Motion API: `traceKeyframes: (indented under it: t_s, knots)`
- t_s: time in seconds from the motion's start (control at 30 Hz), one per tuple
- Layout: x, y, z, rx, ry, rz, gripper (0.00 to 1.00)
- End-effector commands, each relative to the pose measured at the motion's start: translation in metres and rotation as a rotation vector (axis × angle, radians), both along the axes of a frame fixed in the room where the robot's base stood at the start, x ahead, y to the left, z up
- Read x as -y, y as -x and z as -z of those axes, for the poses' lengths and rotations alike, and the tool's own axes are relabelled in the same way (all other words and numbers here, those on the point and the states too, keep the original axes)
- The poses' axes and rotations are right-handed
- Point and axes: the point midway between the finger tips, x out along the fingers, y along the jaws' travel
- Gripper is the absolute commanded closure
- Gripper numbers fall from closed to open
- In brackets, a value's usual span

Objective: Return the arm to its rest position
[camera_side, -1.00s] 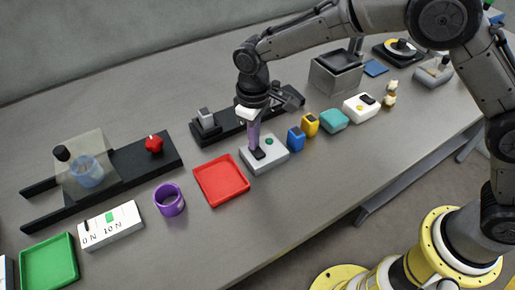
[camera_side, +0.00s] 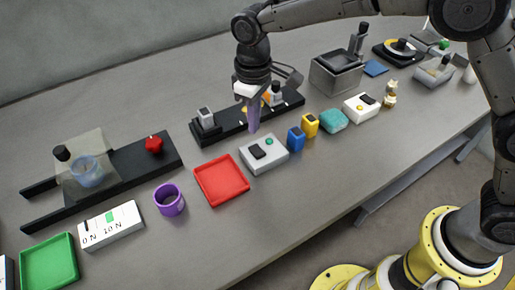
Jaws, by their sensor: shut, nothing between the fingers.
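My gripper (camera_side: 254,127) hangs down from my arm over the middle of the table. Its purple fingers are shut with nothing between them. The fingertips are apart from and above the back edge of a grey control box (camera_side: 277,163), which carries a black rocker switch and a green button. Behind the fingers is a black rail fixture (camera_side: 205,133) with grey blocks and an orange part, partly hidden by the gripper.
A red tray (camera_side: 221,181), a purple cup (camera_side: 168,201) and a black rail with a red knob (camera_side: 154,145) lie left. Blue (camera_side: 296,139) and yellow (camera_side: 310,126) blocks stand just right. A grey bin (camera_side: 336,74) is behind right. The front table strip is clear.

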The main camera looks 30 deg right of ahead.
Motion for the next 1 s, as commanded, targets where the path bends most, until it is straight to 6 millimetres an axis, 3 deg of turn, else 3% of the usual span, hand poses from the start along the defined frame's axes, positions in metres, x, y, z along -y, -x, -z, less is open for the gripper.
traceKeyframes:
  t_s: [0.2,0.67,0.77,0.83,1.0]
  knots:
    - [0.000,0.000,-0.012,0.002,-0.001,0.000,1.00]
    - [0.003,-0.002,-0.012,0.001,0.000,0.007,1.00]
    - [0.014,-0.009,-0.032,0.036,-0.020,0.034,1.00]
    - [0.029,-0.013,-0.060,0.081,-0.042,0.064,1.00]
    - [0.088,0.008,-0.128,0.184,-0.084,0.159,1.00]
